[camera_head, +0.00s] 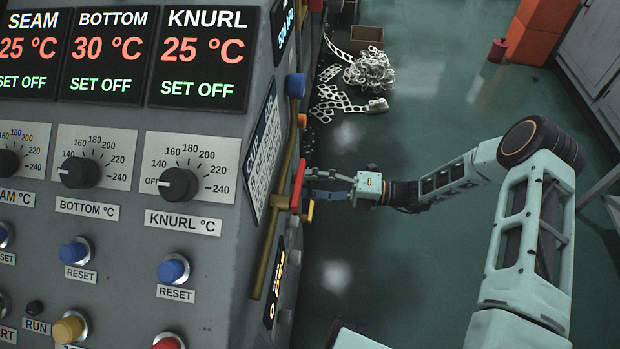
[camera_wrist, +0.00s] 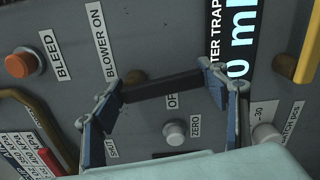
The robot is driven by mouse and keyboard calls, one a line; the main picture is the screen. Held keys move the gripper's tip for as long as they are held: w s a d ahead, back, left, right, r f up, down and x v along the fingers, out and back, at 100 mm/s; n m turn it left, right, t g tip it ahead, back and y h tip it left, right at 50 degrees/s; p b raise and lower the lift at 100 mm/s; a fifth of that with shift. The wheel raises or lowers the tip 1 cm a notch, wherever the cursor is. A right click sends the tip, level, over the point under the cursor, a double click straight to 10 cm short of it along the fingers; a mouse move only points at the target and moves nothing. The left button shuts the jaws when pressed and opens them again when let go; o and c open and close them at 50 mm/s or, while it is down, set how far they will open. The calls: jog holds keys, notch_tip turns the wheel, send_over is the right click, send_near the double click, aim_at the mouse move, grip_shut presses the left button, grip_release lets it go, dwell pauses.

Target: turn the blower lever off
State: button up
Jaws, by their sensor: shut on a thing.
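The blower lever (camera_wrist: 165,87) is a dark bar in the wrist view. It lies across the grey panel between the "BLOWER ON" label (camera_wrist: 104,52) and the "OFF" label (camera_wrist: 172,101). My gripper (camera_wrist: 163,82) has its fingertips at the two ends of the bar, one on each side, and is shut on it. In the head view my gripper (camera_head: 312,184) reaches the machine's side panel from the right. The lever cannot be made out there.
A red handle (camera_head: 298,184) and a yellow handle (camera_head: 310,211) sit close to my gripper. An orange button (camera_wrist: 20,65) and a white zero knob (camera_wrist: 174,133) are on the panel. Metal scrap (camera_head: 369,70) lies on the floor behind. The floor right of the machine is mostly clear.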

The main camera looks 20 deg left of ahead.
jog(key=shift+s+d+f+m, duration=0.1)
jog(key=shift+s+f+m, duration=0.1)
jog(key=shift+m, duration=0.8)
jog(key=o, duration=1.7)
jog(key=shift+c, duration=0.2)
jog(key=v, duration=1.2)
jog(key=shift+s+r, duration=0.1)
jog(key=shift+d, duration=0.1)
